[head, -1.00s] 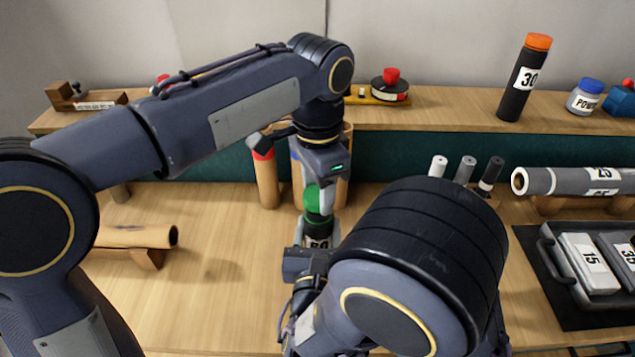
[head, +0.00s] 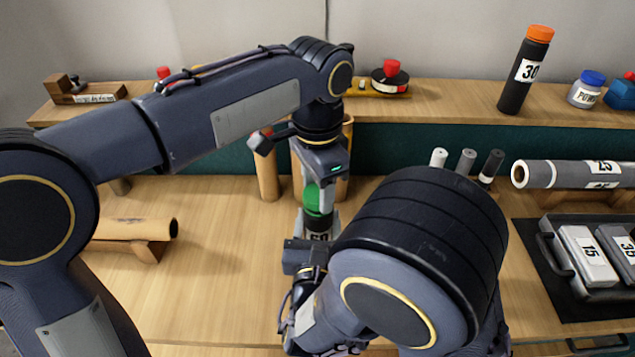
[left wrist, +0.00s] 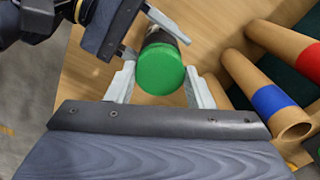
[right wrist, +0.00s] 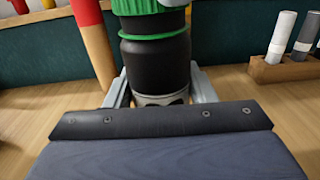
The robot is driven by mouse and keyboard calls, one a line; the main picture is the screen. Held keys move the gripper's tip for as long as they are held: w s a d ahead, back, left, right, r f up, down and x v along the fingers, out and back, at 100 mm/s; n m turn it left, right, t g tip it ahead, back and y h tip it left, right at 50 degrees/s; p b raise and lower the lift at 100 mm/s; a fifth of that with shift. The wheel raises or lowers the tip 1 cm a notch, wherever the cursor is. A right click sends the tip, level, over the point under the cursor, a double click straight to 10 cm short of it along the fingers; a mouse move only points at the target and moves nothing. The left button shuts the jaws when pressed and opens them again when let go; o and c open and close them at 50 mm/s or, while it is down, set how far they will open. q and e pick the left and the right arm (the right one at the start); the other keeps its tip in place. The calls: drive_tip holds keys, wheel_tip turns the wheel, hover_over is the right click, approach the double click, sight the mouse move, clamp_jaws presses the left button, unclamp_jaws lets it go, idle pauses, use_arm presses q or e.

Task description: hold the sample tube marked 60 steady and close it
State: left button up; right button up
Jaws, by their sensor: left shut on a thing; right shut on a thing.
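The sample tube (head: 319,229) is black and upright, with a white label partly covered; it looks like 60. In the right wrist view the tube body (right wrist: 155,68) stands between the fingers of my right gripper (right wrist: 158,92), shut on its lower part. A green cap (head: 313,196) is at its top, held by my left gripper (head: 317,200) from above. In the left wrist view the green cap (left wrist: 160,70) is between the two fingers. In the right wrist view a dark band separates the cap from a green ring on the tube. I cannot tell whether the cap is seated.
Cardboard tubes with red (right wrist: 85,10) and blue (left wrist: 270,99) bands stand close behind. A rack (right wrist: 285,70) of small cylinders stands at right. A cardboard roll (head: 130,228) rests at left. The table between is clear.

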use_arm(q)
drive_tip(key=shift+f, duration=0.3)
